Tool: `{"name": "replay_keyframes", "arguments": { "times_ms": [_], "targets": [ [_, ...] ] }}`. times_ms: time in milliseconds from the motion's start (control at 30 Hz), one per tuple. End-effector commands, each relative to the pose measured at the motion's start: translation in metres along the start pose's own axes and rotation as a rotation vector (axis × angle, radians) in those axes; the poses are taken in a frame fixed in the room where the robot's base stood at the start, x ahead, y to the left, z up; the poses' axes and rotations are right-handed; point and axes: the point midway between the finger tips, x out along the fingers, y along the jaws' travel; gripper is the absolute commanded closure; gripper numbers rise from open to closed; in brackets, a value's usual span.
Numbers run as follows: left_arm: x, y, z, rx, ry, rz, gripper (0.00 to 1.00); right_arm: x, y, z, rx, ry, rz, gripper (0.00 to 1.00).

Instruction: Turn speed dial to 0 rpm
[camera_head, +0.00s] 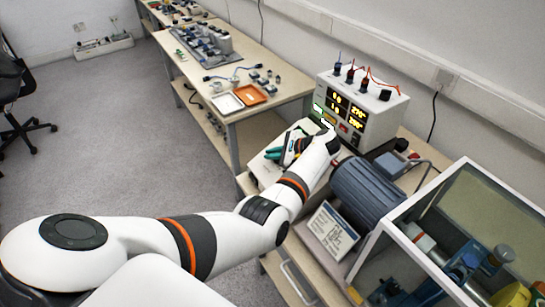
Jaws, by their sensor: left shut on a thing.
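The control box (375,115) is white, with lit yellow displays (347,106) on its dark front panel and coloured plugs with cables on top. My left arm reaches across from the lower left. Its gripper (326,122) is at the lower left of the front panel, shut on what appears to be the speed dial. The dial itself is hidden behind the gripper and wrist, so its setting cannot be read. My right gripper is not in view.
A blue-grey motor (367,190) and a clear-walled enclosure (465,215) stand right of my arm. A dark and teal hand tool (291,148) lies left of the wrist. Another bench behind holds an orange tray (251,95) and a white tray (227,103).

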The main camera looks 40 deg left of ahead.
Motion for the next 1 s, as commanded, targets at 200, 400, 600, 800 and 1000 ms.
{"name": "replay_keyframes", "arguments": {
  "times_ms": [200, 400, 600, 800, 1000],
  "targets": [
    [0.0005, -0.0074, 0.0093, -0.008, -0.015, -0.072, 1.0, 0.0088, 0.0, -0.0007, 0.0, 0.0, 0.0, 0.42],
    [0.0004, -0.0081, 0.0088, -0.013, -0.015, -0.092, 1.0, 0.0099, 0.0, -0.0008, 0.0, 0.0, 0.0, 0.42],
    [0.0006, -0.0085, 0.0088, -0.013, -0.015, -0.095, 1.0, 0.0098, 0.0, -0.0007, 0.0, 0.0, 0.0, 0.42],
    [0.0008, -0.0086, 0.0089, -0.013, -0.015, -0.095, 0.81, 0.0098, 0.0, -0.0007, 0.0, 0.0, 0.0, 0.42],
    [0.0002, -0.0069, 0.0083, -0.014, -0.016, -0.09, 0.54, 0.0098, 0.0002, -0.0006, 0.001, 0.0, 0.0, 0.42]
  ]
}}
